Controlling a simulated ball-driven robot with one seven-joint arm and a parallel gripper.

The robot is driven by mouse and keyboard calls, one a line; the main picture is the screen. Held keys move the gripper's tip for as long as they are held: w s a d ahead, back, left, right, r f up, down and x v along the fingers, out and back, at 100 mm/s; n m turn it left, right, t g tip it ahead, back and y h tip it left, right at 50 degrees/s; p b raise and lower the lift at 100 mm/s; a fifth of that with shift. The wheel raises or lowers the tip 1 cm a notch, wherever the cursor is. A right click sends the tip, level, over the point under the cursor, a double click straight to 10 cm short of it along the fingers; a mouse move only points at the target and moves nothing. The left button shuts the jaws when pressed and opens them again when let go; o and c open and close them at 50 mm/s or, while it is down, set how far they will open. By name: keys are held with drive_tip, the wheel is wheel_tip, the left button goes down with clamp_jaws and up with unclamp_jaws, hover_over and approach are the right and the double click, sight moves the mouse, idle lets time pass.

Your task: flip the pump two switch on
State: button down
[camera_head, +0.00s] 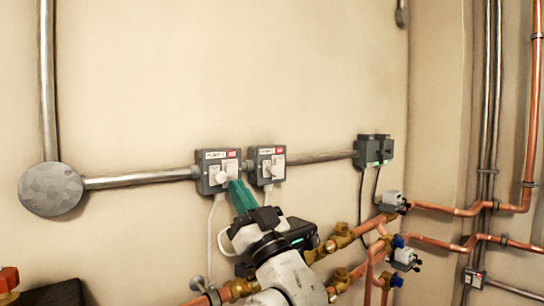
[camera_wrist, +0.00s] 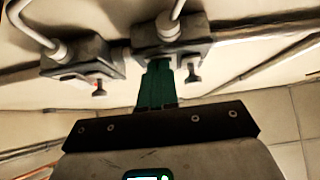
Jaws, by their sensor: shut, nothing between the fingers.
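Two grey switch boxes sit side by side on the wall in the head view: a left box (camera_head: 217,171) and a right box (camera_head: 267,165). Each has a white label, a red mark and pale fittings on its face. The label numbers are too small to read surely, so I cannot tell which is pump two. My gripper (camera_head: 239,190), with green fingers, is shut and empty at the lower right of the left box. In the wrist view its fingers (camera_wrist: 157,82) reach that box (camera_wrist: 170,40), beside a small switch lever (camera_wrist: 192,72). Contact is unclear.
A metal conduit (camera_head: 135,180) runs left from the boxes to a round junction cover (camera_head: 51,189). A dark socket box (camera_head: 374,150) is on the right. Copper pipes with brass valves (camera_head: 342,236) lie right of and below my gripper. The wall above is clear.

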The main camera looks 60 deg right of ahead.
drive_tip(key=s+a+r+b, duration=0.4)
drive_tip(key=s+r+b, duration=0.6)
drive_tip(key=s+r, duration=0.2)
drive_tip(key=shift+s+r, duration=0.35)
drive_tip(key=shift+s, duration=0.4)
idle(0.5)
